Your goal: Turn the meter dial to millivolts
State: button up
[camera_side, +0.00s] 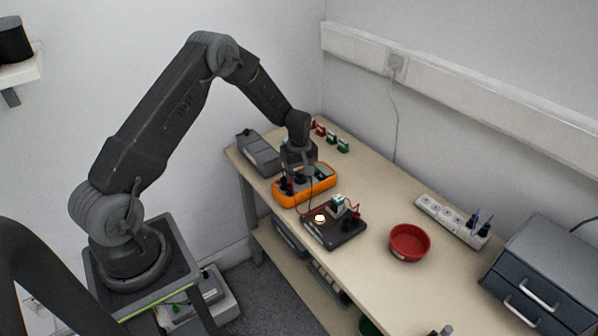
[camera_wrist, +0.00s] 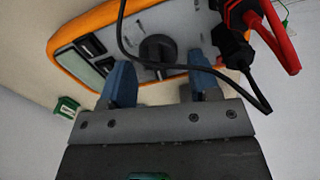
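The orange-edged meter (camera_side: 318,190) lies on the bench in the side view, with my gripper (camera_side: 298,172) just above it. In the wrist view the meter (camera_wrist: 75,22) shows its grey face, a display at the left, dark buttons and a round dark dial (camera_wrist: 158,50). My gripper (camera_wrist: 160,80) has its two blue fingers spread apart, with nothing between them. The dial lies beyond the fingertips, roughly in line with the gap. I cannot tell the height left above it. The dial's markings are too small to read.
A black lead (camera_wrist: 125,35) crosses the meter face near the dial, and black and red plugs (camera_wrist: 240,35) stand at its right. A dark board (camera_side: 338,232) with a lit lamp, a red bowl (camera_side: 409,243) and a power strip (camera_side: 450,222) stand along the bench.

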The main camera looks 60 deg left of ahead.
jog(key=c, duration=0.8)
jog(key=shift+o, duration=0.2)
jog(key=shift+m, duration=0.3)
jog(key=m, duration=0.3)
jog(key=shift+w+d, duration=0.1)
jog(key=shift+w, duration=0.1)
jog(key=shift+w+d+m, duration=0.1)
jog(key=shift+m, duration=2)
jog(key=o, duration=0.9)
